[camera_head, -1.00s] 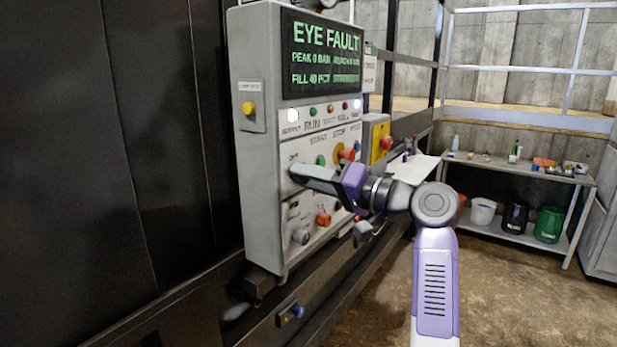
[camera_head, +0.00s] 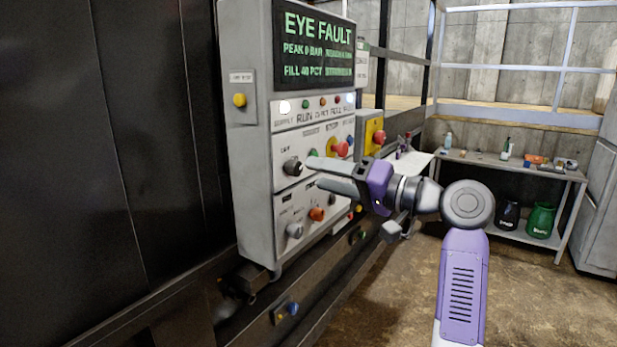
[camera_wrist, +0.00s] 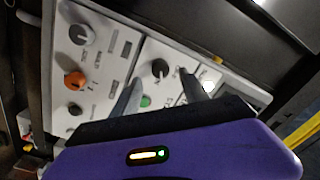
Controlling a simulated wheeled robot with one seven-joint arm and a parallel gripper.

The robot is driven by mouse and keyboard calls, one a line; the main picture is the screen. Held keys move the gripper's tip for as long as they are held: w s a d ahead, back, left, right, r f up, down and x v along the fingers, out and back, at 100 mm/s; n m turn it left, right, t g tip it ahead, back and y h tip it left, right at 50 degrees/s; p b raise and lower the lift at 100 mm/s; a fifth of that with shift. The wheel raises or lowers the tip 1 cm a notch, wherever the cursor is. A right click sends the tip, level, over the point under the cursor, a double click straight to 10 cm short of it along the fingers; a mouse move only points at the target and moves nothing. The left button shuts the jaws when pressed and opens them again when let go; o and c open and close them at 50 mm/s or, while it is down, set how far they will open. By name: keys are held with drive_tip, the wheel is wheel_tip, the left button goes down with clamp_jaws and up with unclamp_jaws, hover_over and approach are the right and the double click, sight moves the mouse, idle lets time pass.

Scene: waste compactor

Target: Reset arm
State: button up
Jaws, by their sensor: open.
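My arm is the purple and white one on the right in the head view. My gripper (camera_head: 312,174) is open and empty, its two grey fingers pointing left toward the grey control panel (camera_head: 245,180). The fingers look apart from the panel's dark knob (camera_head: 293,167). In the wrist view my gripper (camera_wrist: 164,92) spans the lower part, with the panel (camera_wrist: 118,75) beyond it. The black knob (camera_wrist: 160,68) and an orange knob (camera_wrist: 75,79) show there. A green button (camera_wrist: 145,101) appears between the fingers.
The panel screen (camera_head: 315,48) reads "EYE FAULT". A red button on a yellow box (camera_head: 373,135) stands right of the panel. A workbench (camera_head: 490,162) with small items is at the back right. The floor (camera_head: 400,290) beside my arm is clear.

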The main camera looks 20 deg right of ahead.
drive_tip(key=shift+v, duration=1.2)
